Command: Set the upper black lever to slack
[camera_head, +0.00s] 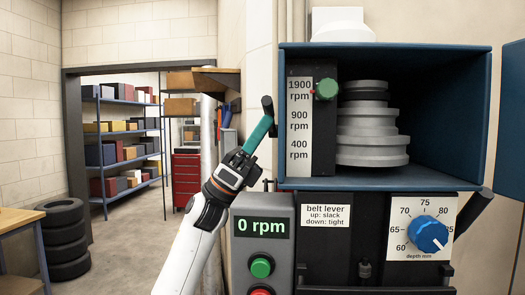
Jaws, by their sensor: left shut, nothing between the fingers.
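The upper black lever (267,104) stands at the left edge of the blue housing, its rounded end pointing up. My left gripper (266,122) has teal fingers, shut with nothing between them. Its fingertips are just below the lever's end and appear close to or against it; I cannot tell whether they touch. The fingers and wrist hide part of what lies behind. The belt lever label (325,216) reads up: slack, down: tight. My right gripper is not in view.
The open blue housing (440,182) holds a grey stepped pulley (372,135) and a green knob (326,89) beside the rpm scale. Below are a 0 rpm display (263,228), a green button (262,267) and a blue depth dial (428,234). A black handle (474,213) sticks out at right.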

